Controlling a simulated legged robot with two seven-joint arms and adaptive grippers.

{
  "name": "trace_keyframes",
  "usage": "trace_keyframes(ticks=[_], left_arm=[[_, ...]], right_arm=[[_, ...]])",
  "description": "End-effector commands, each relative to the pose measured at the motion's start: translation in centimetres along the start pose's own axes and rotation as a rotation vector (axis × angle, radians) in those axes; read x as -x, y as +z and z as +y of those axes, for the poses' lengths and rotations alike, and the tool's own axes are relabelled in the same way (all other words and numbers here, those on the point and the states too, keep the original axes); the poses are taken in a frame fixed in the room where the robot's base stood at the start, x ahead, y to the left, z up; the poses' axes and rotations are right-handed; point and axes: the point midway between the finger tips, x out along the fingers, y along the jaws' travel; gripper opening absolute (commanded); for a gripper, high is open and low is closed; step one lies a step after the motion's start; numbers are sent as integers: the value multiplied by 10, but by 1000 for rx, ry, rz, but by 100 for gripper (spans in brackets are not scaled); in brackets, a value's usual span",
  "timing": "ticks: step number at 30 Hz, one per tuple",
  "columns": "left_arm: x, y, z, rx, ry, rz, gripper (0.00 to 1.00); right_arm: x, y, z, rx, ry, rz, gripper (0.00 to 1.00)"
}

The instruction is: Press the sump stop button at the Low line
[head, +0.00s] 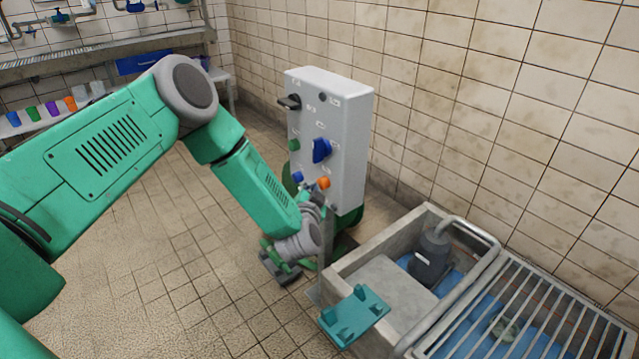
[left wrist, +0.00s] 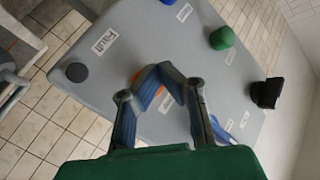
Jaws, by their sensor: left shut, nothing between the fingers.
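A grey control box (head: 345,140) stands on a post beside the sump. Its face has a black handle (head: 289,102), a green button (head: 294,145), a blue selector (head: 321,150), a blue button (head: 298,176) and an orange button (head: 323,183). Other labels are unreadable.
A concrete sump (head: 385,275) with a dark pump (head: 430,258) and a metal grating (head: 530,318) lies at lower right. A teal plate (head: 355,315) sits at its near corner. Coloured cups (head: 52,108) stand at far left. Tiled floor (head: 180,280) is clear.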

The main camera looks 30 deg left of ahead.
Motion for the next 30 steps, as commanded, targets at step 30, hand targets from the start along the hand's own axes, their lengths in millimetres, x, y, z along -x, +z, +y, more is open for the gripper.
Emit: trace_keyframes(ticks=[30], left_arm=[[39, 28, -29, -2, 1, -3, 0]], right_arm=[[36, -2, 0, 0, 0, 0, 0]])
